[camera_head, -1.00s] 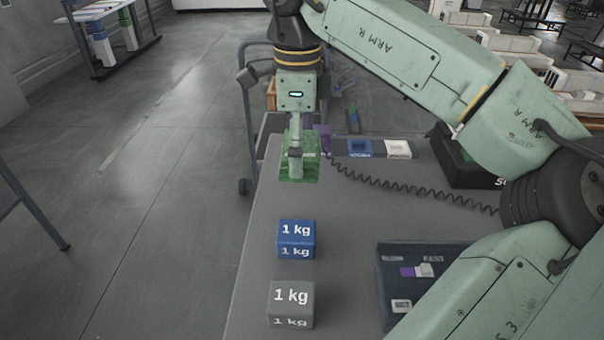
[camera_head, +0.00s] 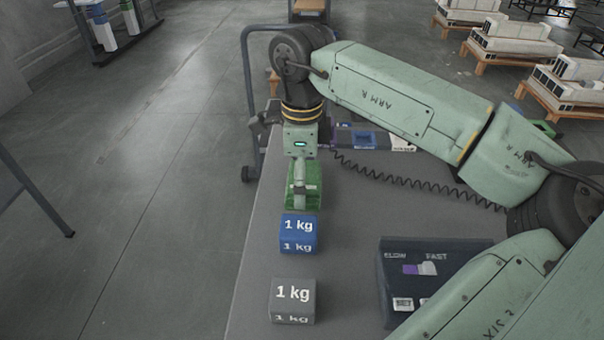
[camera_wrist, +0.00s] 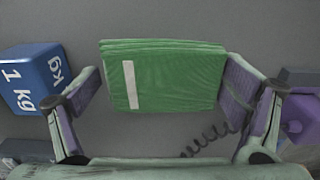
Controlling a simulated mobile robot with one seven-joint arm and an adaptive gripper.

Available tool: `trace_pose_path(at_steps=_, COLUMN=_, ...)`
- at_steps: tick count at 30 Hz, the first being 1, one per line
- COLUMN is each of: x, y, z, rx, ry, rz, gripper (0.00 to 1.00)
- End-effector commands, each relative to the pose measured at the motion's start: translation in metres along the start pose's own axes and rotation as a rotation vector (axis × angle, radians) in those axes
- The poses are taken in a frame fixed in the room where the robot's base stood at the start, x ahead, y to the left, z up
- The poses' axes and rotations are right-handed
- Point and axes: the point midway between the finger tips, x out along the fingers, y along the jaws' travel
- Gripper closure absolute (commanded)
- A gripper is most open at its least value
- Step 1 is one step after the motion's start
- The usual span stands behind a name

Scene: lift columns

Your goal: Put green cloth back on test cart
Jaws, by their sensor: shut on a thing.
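A folded green cloth (camera_head: 313,187) is in my gripper (camera_head: 299,187), just behind the blue 1 kg block (camera_head: 298,234). In the wrist view the cloth (camera_wrist: 175,80) is a layered stack with a white stripe, between the two fingers of my gripper (camera_wrist: 163,72). The right finger meets its edge; a gap seems to show at the left finger. The cloth is over the grey top of the cart (camera_head: 350,235); whether it touches the top is unclear. The blue block also shows at the left of the wrist view (camera_wrist: 32,78).
A grey 1 kg block (camera_head: 292,301) stands at the front. A coiled black cable (camera_head: 410,185) crosses the top, and a blue case (camera_head: 362,138) sits behind. A rail handle (camera_head: 247,95) rises at the far left.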

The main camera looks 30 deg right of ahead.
Motion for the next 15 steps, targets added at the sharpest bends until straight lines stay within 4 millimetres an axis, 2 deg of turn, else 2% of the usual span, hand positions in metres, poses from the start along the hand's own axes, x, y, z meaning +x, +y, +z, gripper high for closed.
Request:
trace_pose_path(at_steps=9, x=0.0045, y=-0.0002, z=-0.0001, rx=0.000, ry=0.000, rz=-0.001, gripper=0.39)
trace_pose_path(at_steps=10, x=0.0031, y=-0.0002, z=-0.0002, rx=0.000, ry=0.000, rz=-0.001, gripper=0.08)
trace_pose_path(at_steps=15, x=0.0025, y=-0.0002, z=-0.0002, rx=0.000, ry=0.000, rz=-0.001, gripper=0.00)
